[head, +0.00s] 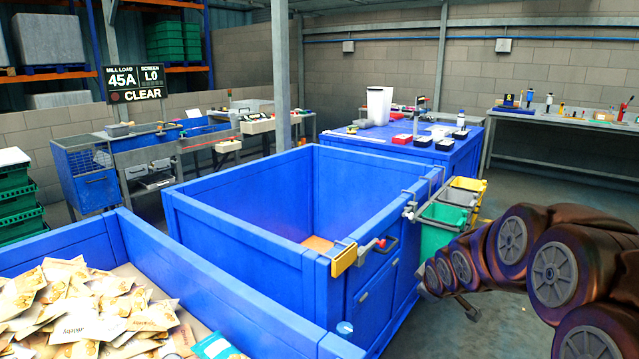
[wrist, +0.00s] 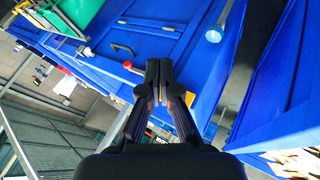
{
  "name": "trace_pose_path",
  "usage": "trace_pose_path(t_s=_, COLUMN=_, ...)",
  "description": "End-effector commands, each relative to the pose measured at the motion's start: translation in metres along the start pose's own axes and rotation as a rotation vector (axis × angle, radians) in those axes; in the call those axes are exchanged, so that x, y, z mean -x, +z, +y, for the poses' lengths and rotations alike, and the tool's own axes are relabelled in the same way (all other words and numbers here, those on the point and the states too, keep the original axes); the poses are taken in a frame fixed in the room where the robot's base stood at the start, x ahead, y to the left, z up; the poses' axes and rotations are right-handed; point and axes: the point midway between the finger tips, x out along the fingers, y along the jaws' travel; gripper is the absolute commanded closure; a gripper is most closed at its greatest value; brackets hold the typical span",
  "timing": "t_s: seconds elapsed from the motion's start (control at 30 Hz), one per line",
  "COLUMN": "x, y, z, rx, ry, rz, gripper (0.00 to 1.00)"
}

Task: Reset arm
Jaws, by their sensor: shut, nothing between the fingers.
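My gripper (wrist: 159,72) is in the middle of the wrist view, its two dark fingers shut together with nothing between them. Behind the fingertips in that view is the blue wall of a bin. In the head view my dark, bronze-coloured arm reaches in from the right edge, to the right of the middle blue bin (head: 245,262). The gripper's fingers are too small to make out in the head view.
A blue bin (head: 215,275) full of packets (head: 85,310) stands at the front left. Green, grey and yellow small bins (head: 438,238) hang on the middle bin's right side. Open floor lies at right.

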Motion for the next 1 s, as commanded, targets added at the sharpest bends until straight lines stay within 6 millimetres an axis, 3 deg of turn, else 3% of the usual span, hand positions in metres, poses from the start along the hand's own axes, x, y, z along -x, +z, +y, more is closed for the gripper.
trace_pose_path(t_s=0.03, x=0.018, y=0.005, z=-0.008, rx=-0.033, ry=-0.018, rz=-0.03, gripper=1.0)
trace_pose_path(t_s=0.37, x=0.119, y=0.07, z=-0.087, rx=-0.29, ry=-0.167, rz=-0.287, gripper=1.0)
trace_pose_path(t_s=0.8, x=0.263, y=0.155, z=-0.209, rx=-0.609, ry=-0.34, rz=-0.649, gripper=1.0)
trace_pose_path(t_s=1.0, x=0.306, y=0.178, z=-0.249, rx=-0.694, ry=-0.392, rz=-0.766, gripper=1.0)
